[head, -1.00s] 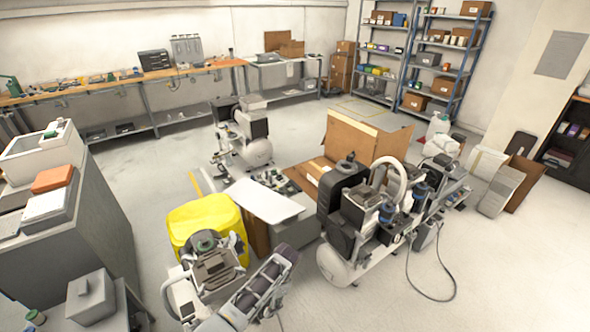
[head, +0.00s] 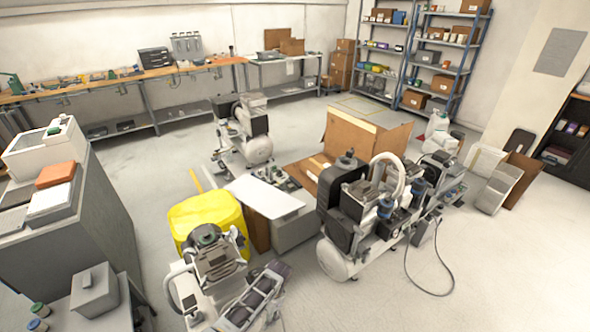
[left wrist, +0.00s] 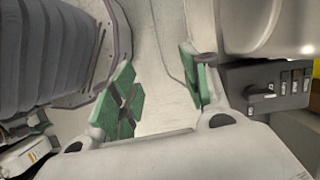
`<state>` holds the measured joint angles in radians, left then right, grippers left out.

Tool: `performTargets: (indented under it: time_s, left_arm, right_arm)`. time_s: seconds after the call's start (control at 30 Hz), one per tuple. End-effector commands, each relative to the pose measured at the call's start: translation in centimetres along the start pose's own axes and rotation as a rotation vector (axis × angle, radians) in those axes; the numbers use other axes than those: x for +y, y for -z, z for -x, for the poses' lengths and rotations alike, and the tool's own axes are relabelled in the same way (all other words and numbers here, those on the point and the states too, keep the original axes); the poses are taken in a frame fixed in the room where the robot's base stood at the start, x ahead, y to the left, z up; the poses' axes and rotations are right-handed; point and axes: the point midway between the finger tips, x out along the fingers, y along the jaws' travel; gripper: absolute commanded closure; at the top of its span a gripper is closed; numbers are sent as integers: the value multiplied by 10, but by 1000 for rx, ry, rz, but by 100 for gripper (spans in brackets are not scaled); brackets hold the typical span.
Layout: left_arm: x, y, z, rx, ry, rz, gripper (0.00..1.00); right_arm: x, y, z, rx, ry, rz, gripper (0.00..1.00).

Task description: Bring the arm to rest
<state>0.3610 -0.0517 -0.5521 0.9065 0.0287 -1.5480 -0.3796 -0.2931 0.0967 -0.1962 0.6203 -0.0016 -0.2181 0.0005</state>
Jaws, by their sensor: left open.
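My left gripper (left wrist: 157,66) is open in the left wrist view, with green pads on its two fingers. Only pale floor shows between the fingers, so it holds nothing. A large ribbed grey body (left wrist: 50,50) lies to its left, and a grey box with small switches (left wrist: 265,90) lies to its right. In the head view a pale and dark assembly (head: 215,265) stands at the bottom, in front of a yellow bin (head: 205,218). A dark ribbed part (head: 258,292) lies beside it; I cannot clearly separate my gripper from the machinery there. My right gripper is not seen.
A dental compressor (head: 365,215) stands right of centre, with a cable on the floor. Another compressor (head: 243,135) stands farther back. A pale board (head: 264,196) and an open cardboard box (head: 365,142) lie between them. A grey cabinet (head: 85,235) is at left.

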Motion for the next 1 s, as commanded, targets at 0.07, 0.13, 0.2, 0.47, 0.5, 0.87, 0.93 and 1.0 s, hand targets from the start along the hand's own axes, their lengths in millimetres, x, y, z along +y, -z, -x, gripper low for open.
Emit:
performTargets:
  time_s: [0.07, 0.13, 0.2, 0.47, 0.5, 0.87, 0.93, 1.0]
  left_arm:
    - [4, -4, -17, 12, -8, 19, 54]
    - [8, -7, -33, 26, -15, 37, 54]
    - [14, -12, -54, 46, -22, 61, 54]
    - [42, -40, -138, 126, -49, 176, 54]
    - [46, -45, -151, 137, -53, 194, 54]
    - [93, -106, -251, 235, -69, 363, 54]
    - [102, -120, -268, 252, -70, 397, 54]
    - [113, -135, -285, 268, -71, 430, 54]
  right_arm:
    - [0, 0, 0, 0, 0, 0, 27]
    - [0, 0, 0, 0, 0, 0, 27]
    - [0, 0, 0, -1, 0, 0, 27]
    - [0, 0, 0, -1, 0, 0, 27]
    - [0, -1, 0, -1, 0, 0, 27]
    - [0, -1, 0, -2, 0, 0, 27]
    - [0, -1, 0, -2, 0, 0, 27]
    - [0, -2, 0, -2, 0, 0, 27]
